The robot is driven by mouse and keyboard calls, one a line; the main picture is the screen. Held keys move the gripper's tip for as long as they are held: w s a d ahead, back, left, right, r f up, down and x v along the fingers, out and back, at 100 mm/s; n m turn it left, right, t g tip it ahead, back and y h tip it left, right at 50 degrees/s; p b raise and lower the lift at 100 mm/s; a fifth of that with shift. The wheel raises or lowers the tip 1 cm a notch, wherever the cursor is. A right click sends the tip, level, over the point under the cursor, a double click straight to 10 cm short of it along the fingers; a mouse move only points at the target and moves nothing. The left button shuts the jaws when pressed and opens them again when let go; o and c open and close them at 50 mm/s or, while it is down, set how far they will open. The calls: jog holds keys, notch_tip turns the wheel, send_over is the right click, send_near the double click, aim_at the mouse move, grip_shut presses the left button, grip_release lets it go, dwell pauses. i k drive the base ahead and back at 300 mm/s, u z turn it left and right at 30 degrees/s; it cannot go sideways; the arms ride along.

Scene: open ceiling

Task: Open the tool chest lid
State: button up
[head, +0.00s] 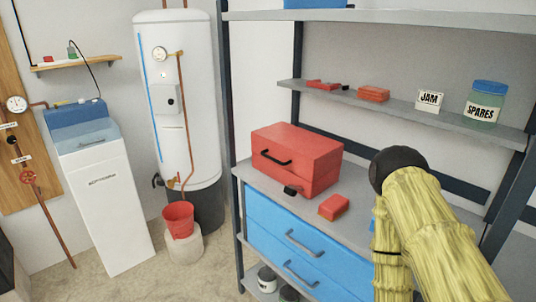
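The red tool chest (318,158) stands on the shelf unit's middle shelf, left of my arm. Its lid looks shut. A black handle (275,160) is on its front face, and a small black part (292,191) sits low at its front. My yellow arm rises at the right of the picture with a dark rounded joint at its top, apart from the chest. My gripper is not visible, so its state does not show.
A small red box (333,207) lies in front of the chest. Blue drawers (303,243) are below. An upper shelf (408,113) holds red items, a JAM label (429,99) and a SPARES jar (484,103).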

aim_at(307, 154)
jog(key=k, duration=0.55)
jog(key=u, duration=0.85)
jog(key=i, duration=1.2)
jog(key=z, duration=0.6)
